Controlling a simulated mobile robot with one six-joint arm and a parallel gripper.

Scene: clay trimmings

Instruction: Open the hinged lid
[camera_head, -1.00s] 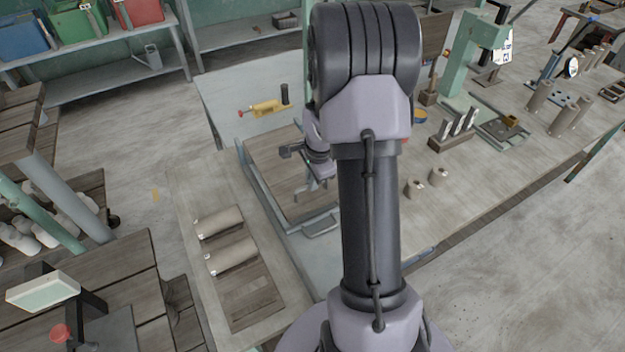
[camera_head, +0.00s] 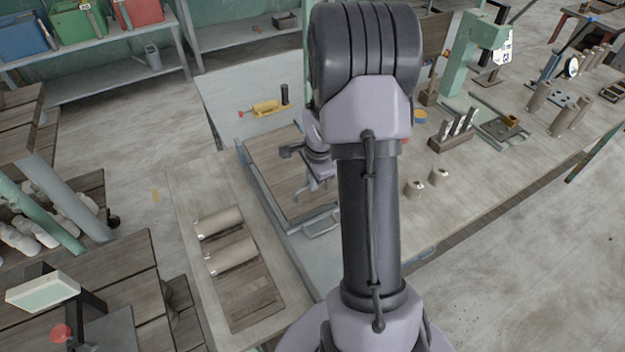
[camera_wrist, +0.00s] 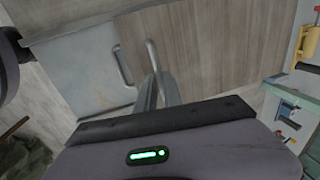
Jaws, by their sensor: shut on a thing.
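The hinged lid (camera_wrist: 205,55) is a flat wooden panel in the wrist view. It also shows in the head view (camera_head: 275,165), framed in grey metal and partly covered by my arm. A pale bar handle (camera_wrist: 152,54) rises from the lid. My gripper (camera_wrist: 157,84) is shut on this handle, with both fingers close together at its near end. I cannot tell how far the lid is tilted.
Two clay cylinders (camera_head: 232,256) lie on a board at the left. Two small weights (camera_head: 414,188) stand right of my arm.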

